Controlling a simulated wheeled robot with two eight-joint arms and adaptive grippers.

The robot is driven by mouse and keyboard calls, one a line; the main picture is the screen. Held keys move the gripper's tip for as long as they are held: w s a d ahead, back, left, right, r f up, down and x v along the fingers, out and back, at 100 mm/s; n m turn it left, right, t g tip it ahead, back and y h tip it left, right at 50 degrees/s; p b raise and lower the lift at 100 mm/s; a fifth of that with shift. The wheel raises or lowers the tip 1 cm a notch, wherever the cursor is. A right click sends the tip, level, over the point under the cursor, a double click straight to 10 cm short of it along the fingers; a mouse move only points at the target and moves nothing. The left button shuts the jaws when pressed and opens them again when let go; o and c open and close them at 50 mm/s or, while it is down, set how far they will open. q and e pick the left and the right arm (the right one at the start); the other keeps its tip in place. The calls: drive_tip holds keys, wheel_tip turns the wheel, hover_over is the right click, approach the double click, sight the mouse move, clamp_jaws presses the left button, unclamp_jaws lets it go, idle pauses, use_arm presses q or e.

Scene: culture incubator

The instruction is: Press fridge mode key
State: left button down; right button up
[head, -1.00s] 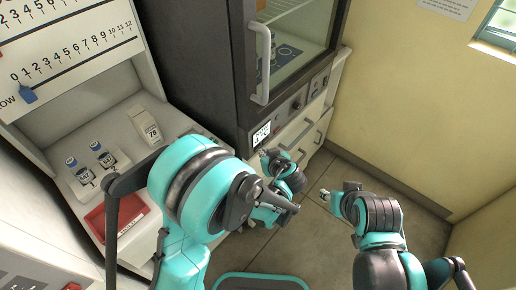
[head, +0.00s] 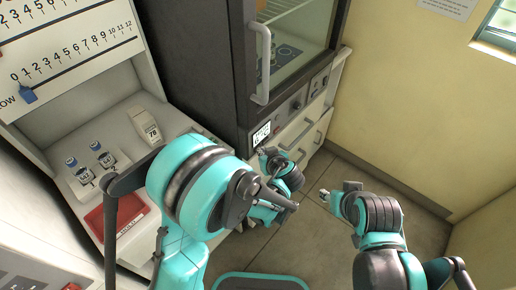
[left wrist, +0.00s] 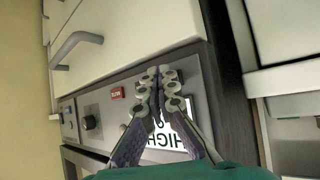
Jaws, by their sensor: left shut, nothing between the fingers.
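The dark fridge cabinet (head: 196,62) has a control panel along its lower front, with a lit display (head: 262,134). In the left wrist view the display (left wrist: 178,142) appears upside down, reading "HIGH", partly covered by my fingers. A small red key (left wrist: 117,93) is beside it; its lettering is too small to read surely. My left gripper (head: 263,152) is shut and empty, close to the display's lower edge; its fingertips (left wrist: 158,72) show in front of the panel. I cannot tell whether they touch it. The mode key is not clearly identifiable. My right gripper (head: 337,190) is open and empty, away from the panel.
A black knob (head: 297,104) is on the panel. The glass door has a vertical handle (head: 262,65) above the display. Drawers (head: 305,130) lie below the panel. A bench with vials (head: 85,175), a bottle (head: 146,126) and a red tray (head: 115,215) is at left.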

use_arm(q)
drive_tip(key=shift+s+d, duration=0.45)
drive_tip(key=shift+d, duration=0.15)
drive_tip(key=shift+s+d, duration=0.75)
drive_tip(key=shift+d, duration=0.3)
drive_tip(key=shift+s+d, duration=0.75)
drive_tip(key=shift+d, duration=0.25)
